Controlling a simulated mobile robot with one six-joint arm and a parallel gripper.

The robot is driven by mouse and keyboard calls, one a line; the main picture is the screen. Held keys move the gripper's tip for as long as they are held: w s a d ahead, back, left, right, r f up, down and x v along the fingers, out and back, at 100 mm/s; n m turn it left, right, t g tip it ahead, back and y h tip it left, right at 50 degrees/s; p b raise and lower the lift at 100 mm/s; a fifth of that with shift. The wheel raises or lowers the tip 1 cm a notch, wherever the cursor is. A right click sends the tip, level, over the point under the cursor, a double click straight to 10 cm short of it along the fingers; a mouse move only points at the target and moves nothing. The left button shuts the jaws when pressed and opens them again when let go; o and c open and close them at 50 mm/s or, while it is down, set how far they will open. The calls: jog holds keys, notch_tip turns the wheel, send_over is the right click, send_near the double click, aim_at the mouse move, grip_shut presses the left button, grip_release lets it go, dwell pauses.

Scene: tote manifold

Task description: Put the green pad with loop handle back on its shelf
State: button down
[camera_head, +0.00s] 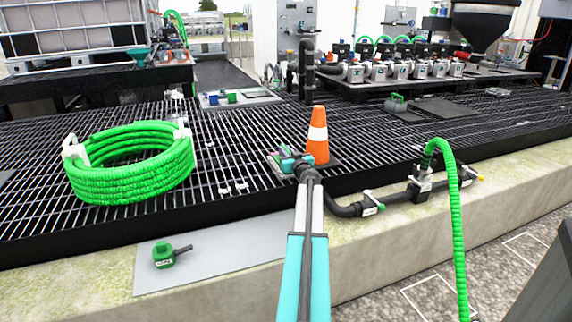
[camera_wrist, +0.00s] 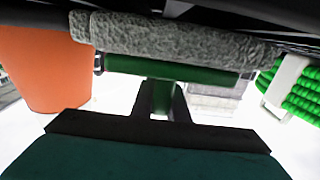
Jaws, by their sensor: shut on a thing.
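My gripper (camera_head: 289,163) is at the end of my outstretched arm, over the black grating and just left of the orange cone. In the wrist view my gripper (camera_wrist: 162,105) is shut on the green pad (camera_wrist: 170,68), which has a rough grey slab along its far side. In the head view the pad (camera_head: 274,160) is small and mostly hidden by my gripper. It seems to be held above the grating, but the gap is hard to judge. The loop handle is hidden between the jaws. I cannot tell which surface is its shelf.
The orange cone (camera_head: 318,136) stands close right of my gripper. A coiled green hose (camera_head: 130,165) lies on the grating at left. A grey plate (camera_head: 205,262) with a green fitting (camera_head: 163,254) is in front. Black pipe (camera_head: 350,208) runs along the right edge. Another plate (camera_head: 262,97) lies behind.

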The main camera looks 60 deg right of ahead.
jog(key=shift+r, duration=0.15)
notch_tip(320, 180, up, 3)
jog(key=shift+r+p, duration=0.15)
jog(key=shift+p, duration=0.65)
jog(key=s+a, duration=0.4)
jog(key=a, duration=0.3)
jog(key=s+a+r+p, duration=0.1)
jog(key=s+a, duration=0.3)
jog(key=a, duration=0.2)
jog(key=shift+a+r+p, duration=0.2)
jog(key=shift+a+p, duration=0.1)
jog(key=shift+a, duration=0.1)
jog(key=shift+s, duration=0.1)
